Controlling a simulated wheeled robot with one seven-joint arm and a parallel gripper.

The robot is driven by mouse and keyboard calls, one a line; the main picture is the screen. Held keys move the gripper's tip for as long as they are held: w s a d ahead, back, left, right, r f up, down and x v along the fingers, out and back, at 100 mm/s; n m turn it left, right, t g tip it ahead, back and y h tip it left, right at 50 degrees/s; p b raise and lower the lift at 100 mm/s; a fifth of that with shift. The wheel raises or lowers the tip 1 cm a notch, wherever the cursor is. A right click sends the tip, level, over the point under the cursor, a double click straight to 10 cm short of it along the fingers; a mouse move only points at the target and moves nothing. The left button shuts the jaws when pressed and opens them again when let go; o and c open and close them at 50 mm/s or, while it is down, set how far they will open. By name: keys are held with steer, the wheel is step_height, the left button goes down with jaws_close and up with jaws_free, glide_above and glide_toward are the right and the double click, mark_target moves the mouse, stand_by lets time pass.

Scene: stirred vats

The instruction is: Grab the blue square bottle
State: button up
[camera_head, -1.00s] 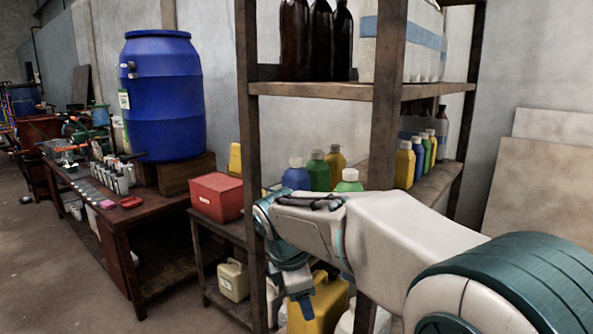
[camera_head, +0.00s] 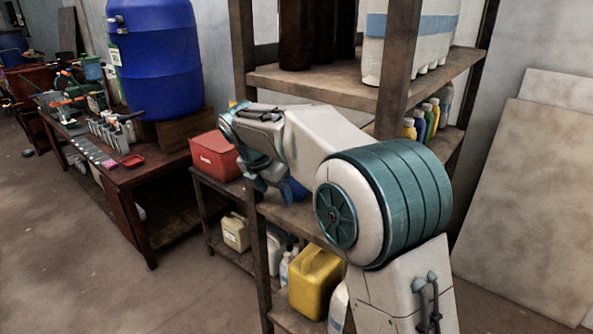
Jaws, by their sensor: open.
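A blue bottle (camera_head: 294,190) stands on the middle shelf of the wooden rack, near its left post. Only its lower part shows; my arm hides its top and the bottles beside it. My gripper (camera_head: 268,185) is at the left end of the arm, just left of the blue bottle and close to it in the picture. It is open, and nothing shows between its fingers. I cannot tell whether it touches the bottle. Another blue bottle (camera_head: 429,123) stands in a row farther right on the same shelf, between yellow and green ones.
The rack's left post (camera_head: 243,50) and front post (camera_head: 397,70) bound the shelf opening, with the upper shelf (camera_head: 330,88) above. A red box (camera_head: 216,157) stands on a low table to the left. A yellow canister (camera_head: 315,280) is on the bottom shelf.

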mark_target(290, 183)
steer(key=shift+w+d, duration=0.5)
steer(key=shift+w, duration=0.15)
steer(key=w+d+p, duration=0.2)
steer(key=w, duration=0.1)
steer(key=shift+w+d+f, duration=0.2)
steer(key=shift+f, duration=0.35)
steer(key=c, duration=1)
